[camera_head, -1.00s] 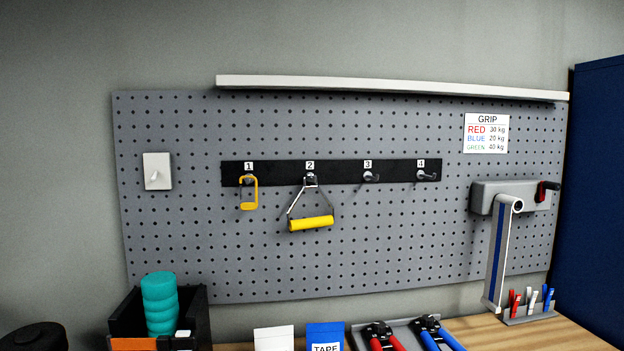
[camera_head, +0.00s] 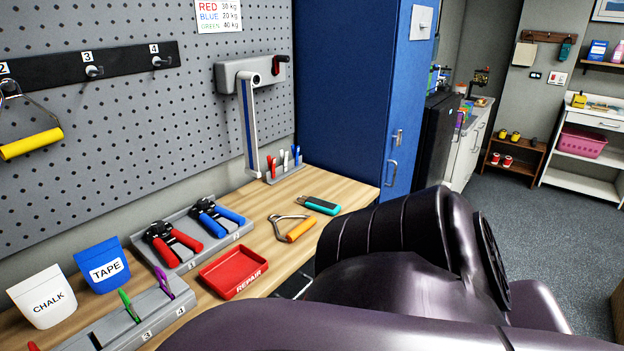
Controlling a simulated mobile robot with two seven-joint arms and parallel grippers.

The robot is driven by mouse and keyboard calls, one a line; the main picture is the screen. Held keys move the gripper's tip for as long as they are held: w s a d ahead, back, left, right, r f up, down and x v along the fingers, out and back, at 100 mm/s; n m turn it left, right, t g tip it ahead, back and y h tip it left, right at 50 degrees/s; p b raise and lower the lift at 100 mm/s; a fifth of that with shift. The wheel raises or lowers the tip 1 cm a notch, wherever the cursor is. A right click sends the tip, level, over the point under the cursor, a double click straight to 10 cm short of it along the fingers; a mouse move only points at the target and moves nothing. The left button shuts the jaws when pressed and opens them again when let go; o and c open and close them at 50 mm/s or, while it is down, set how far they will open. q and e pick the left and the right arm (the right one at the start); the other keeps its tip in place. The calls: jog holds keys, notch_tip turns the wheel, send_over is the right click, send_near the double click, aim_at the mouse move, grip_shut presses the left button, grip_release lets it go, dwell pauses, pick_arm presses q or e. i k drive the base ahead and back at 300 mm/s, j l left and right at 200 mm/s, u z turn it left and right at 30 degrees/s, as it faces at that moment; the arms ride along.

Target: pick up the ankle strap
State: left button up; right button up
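I cannot clearly make out an ankle strap. A small teal and dark item (camera_head: 318,205) lies flat on the wooden bench top, left of the blue cabinet; I cannot tell whether it is the strap. A handle with an orange grip and a metal frame (camera_head: 300,229) lies on the bench just in front of it. My own dark arm links fill the lower right and hide the bench's front edge there. Neither of my grippers shows.
A red REPAIR tray (camera_head: 232,272), a grey tray with red and blue hand grippers (camera_head: 208,216) and TAPE (camera_head: 103,268) and CHALK (camera_head: 42,299) holders crowd the wooden bench (camera_head: 343,186). A blue cabinet (camera_head: 346,95) stands behind its right end. Open floor (camera_head: 520,235) lies right.

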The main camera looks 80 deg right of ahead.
aim_at(325, 207)
jog(key=z, duration=2.6)
jog(key=l+u, duration=0.15)
jog(key=u, duration=0.3)
jog(key=i+l+u, duration=0.15)
jog(key=u, duration=0.35)
jog(key=l+u, duration=0.15)
jog(key=u, duration=0.3)
jog(key=l+u, duration=0.3)
jog(key=k+l+u, duration=0.1)
jog(key=l+u, duration=0.15)
jog(key=l, duration=0.25)
jog(key=k+l+u, duration=0.1)
jog(key=l, duration=0.35)
jog(key=k+l+u, duration=0.1)
jog(key=l, duration=0.35)
